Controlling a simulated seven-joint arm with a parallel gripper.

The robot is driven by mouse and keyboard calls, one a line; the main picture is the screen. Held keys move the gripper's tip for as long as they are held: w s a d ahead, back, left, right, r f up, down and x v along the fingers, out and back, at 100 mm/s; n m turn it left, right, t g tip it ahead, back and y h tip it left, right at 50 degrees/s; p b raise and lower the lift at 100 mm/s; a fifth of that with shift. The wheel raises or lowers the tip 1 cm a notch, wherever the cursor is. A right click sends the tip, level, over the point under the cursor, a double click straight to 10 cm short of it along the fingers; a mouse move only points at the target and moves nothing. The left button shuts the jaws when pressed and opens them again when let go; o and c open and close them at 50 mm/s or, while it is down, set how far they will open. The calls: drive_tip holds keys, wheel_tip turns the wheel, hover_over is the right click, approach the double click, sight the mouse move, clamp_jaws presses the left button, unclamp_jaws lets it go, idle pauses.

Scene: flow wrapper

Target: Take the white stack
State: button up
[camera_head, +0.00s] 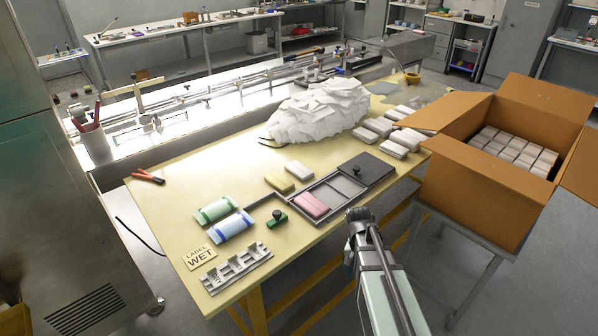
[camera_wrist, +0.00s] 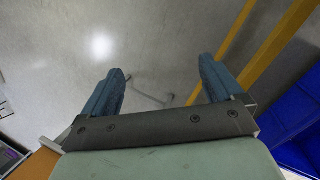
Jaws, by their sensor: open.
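A small white stack (camera_head: 299,170) lies on the yellow table in the head view, just behind the grey tray (camera_head: 325,214). A pale yellow stack (camera_head: 279,183) lies beside it on the left, and a pink stack (camera_head: 311,205) sits in a compartment of the tray. My gripper (camera_head: 358,214) is in front of the tray, near the table's front edge, apart from the white stack. In the wrist view my gripper (camera_wrist: 162,70) has its two blue fingers wide apart with nothing between them. That view shows floor and no stack.
A heap of white wrappers (camera_head: 320,112) stands behind the stacks. Several whitish packs (camera_head: 400,142) lie to its right. A dark lid (camera_head: 368,168) covers the tray's right end. An open cardboard box (camera_head: 480,190) of packs stands right. Green (camera_head: 216,210) and blue (camera_head: 231,226) packs lie left.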

drive_tip(key=w+a+r+m+t, duration=0.1)
drive_tip(key=w+r, duration=0.5)
drive_tip(key=r, duration=0.7)
wheel_tip(320, 180, up, 15)
drive_tip(key=n+t+y, duration=0.2)
drive_tip(key=n, duration=1.1)
hover_over(299, 169)
drive_tip(key=f, duration=0.8)
drive_tip(key=shift+w+d+f, duration=0.1)
drive_tip(key=shift+d+f, duration=0.1)
drive_tip(key=shift+a+f, duration=0.2)
drive_tip(key=shift+f, duration=2.55)
drive_tip(key=c, duration=1.1)
